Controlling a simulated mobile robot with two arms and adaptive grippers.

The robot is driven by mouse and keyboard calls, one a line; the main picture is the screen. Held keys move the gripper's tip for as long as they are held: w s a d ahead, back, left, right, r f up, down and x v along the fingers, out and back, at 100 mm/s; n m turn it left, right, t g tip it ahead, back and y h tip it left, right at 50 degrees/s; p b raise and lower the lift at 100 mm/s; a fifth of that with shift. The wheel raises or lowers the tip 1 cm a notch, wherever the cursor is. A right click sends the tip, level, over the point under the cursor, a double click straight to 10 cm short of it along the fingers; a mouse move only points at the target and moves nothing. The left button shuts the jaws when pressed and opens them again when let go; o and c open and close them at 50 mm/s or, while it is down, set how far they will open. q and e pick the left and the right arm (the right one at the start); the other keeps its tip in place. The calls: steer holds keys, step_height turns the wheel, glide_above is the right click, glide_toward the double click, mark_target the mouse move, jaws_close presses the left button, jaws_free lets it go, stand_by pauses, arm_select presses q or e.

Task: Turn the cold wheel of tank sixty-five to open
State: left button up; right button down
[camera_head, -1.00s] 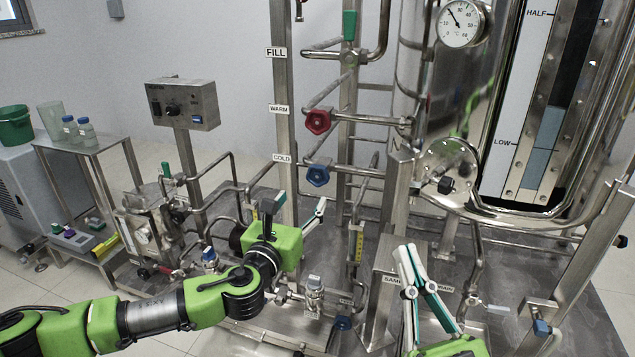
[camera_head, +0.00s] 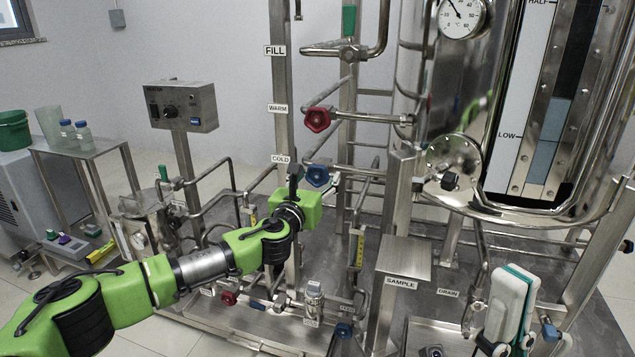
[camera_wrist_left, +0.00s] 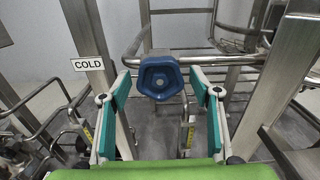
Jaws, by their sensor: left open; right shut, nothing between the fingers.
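The blue cold wheel (camera_head: 317,176) is on a pipe beside the post with the COLD label (camera_head: 283,159). In the left wrist view the blue wheel (camera_wrist_left: 160,77) is centred, with the COLD label (camera_wrist_left: 88,64) to its left. My left gripper (camera_head: 318,186) is close in front of the wheel. In the left wrist view its open fingers (camera_wrist_left: 160,86) stand to the left and right of the wheel; I cannot tell whether they touch it. My right gripper (camera_head: 516,272) is shut and empty at the lower right, away from the wheel. No tank number is legible.
A red wheel (camera_head: 317,119) is above the blue one, by the WARM label (camera_head: 278,108). The steel tank (camera_head: 470,110) with its level gauge is at right. A SAMPLE stand (camera_head: 403,258) is between the arms. Pipes run beside and below the wheel.

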arm_select(q)
steer(key=shift+w+d, duration=0.1)
steer(key=shift+w, duration=0.2)
steer(key=c, duration=1.1)
